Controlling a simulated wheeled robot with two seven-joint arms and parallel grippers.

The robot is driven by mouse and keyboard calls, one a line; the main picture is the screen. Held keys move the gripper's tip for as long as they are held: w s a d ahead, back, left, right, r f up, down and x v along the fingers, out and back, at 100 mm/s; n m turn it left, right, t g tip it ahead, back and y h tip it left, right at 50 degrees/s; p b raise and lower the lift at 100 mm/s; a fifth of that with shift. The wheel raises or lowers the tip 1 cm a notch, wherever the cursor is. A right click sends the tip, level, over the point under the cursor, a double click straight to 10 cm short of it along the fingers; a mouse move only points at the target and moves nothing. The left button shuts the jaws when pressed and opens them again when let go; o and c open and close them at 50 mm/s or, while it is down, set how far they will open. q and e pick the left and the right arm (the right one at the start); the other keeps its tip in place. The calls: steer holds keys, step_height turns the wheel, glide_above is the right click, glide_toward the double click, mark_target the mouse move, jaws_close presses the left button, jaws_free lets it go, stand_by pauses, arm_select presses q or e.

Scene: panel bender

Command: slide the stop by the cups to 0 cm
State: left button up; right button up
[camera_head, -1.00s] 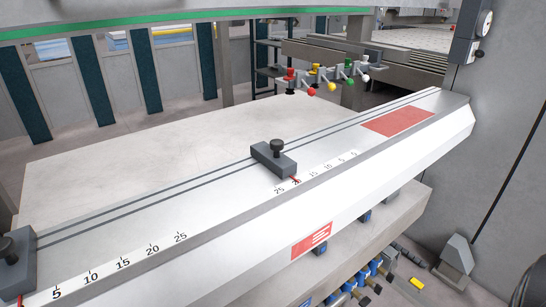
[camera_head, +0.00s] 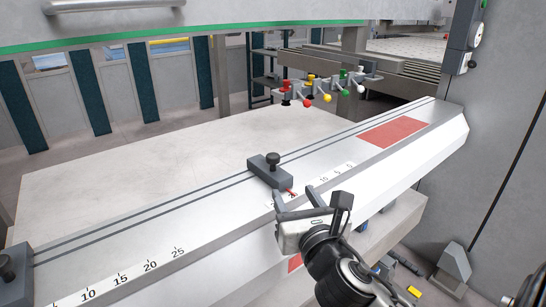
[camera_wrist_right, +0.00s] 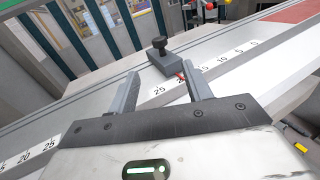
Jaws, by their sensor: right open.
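The stop by the cups is a dark grey block (camera_head: 268,171) with a black knob on top. It sits across the twin slots of the pale rail (camera_head: 220,208), and its red pointer is near the 20 mark of the right-hand scale (camera_head: 337,173). My right gripper (camera_head: 294,191) is open and empty, just in front of the stop and partly over the scale. In the right wrist view, the stop (camera_wrist_right: 165,60) shows beyond and between the open fingers (camera_wrist_right: 162,75), apart from them. My left gripper is not in view.
A second grey stop (camera_head: 10,275) is at the left end of the rail, by another scale. A red patch (camera_head: 392,132) marks the rail's right end. Fittings with coloured balls (camera_head: 326,97) hang behind it. The rail between stop and red patch is clear.

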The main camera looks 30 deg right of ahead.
mark_target(275, 159)
steer(key=shift+n, duration=0.3)
steer(key=x, duration=0.8)
steer(key=p+x, duration=0.1)
steer(key=x, duration=0.7)
steer(key=shift+r, duration=0.2)
steer(key=shift+a, duration=0.1)
steer(key=shift+c, duration=0.3)
jaws_close()
